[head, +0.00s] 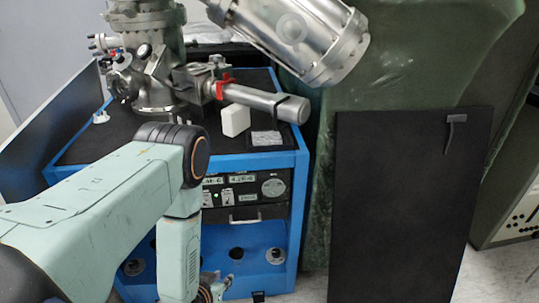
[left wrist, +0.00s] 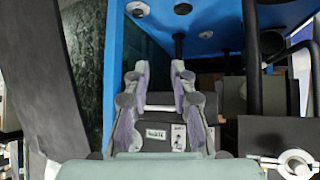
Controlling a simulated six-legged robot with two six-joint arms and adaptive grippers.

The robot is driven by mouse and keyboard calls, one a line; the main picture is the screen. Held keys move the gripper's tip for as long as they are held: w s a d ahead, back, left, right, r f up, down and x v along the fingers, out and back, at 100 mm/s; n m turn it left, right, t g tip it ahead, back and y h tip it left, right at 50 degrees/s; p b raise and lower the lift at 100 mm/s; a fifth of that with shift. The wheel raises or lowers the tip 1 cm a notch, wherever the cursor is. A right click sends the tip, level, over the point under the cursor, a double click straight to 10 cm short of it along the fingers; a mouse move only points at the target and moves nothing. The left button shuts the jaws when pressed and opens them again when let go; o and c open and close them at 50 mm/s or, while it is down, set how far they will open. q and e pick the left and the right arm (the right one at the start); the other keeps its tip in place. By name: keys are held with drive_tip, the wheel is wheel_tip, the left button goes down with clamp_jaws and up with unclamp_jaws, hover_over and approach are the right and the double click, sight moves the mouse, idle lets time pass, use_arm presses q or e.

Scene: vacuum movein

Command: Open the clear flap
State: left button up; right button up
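I cannot pick out the clear flap with certainty. A small pale, see-through-looking square (head: 265,138) lies on the black top of the blue cart (head: 290,160) in the head view; I cannot tell whether it is the flap. My left arm reaches down in front of the cart, and my left gripper (head: 214,288) shows only in part at the bottom edge. In the left wrist view, the two fingers of my left gripper (left wrist: 160,72) stand apart with nothing held between them. Behind them is a grey box with a white label (left wrist: 157,133). My right gripper is not in view.
A metal vacuum chamber (head: 150,60) and a metal cylinder (head: 300,40) stand over the cart. A white block (head: 235,121) sits on its top. A black panel (head: 400,200) stands to the right. In the left wrist view, a blue post (left wrist: 117,60) is close left of the fingers.

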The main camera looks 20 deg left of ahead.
use_arm(q)
drive_tip(key=s+d+f+g+h, duration=0.1)
drive_tip(key=s+d+g, duration=0.15)
drive_tip(key=s, duration=0.35)
drive_tip(key=s+d+f+g, duration=0.2)
drive_tip(key=s+g, duration=0.1)
drive_tip(key=s, duration=0.3)
drive_tip(key=s+d+r+g, duration=0.2)
drive_tip(key=s+r, duration=0.1)
drive_tip(key=s, duration=0.2)
drive_tip(key=s+d+r+m+g, duration=0.1)
drive_tip(key=s+d+r+g, duration=0.1)
drive_tip(key=s, duration=0.4)
drive_tip(key=shift+r+h+p, duration=0.35)
drive_tip(key=shift+r+h, duration=0.05)
drive_tip(key=shift+r, duration=0.25)
drive_tip(key=shift+w+d+r+m, duration=0.1)
drive_tip(key=shift+w+r+m, duration=0.15)
drive_tip(key=shift+r, duration=0.3)
drive_tip(key=shift+w+d+r+m, duration=0.1)
drive_tip(key=shift+w+r+m, duration=0.1)
drive_tip(key=shift+r, duration=0.3)
drive_tip(key=shift+c, duration=0.6)
drive_tip(key=shift+w+a, duration=0.1)
drive_tip(key=shift+w, duration=0.1)
clamp_jaws()
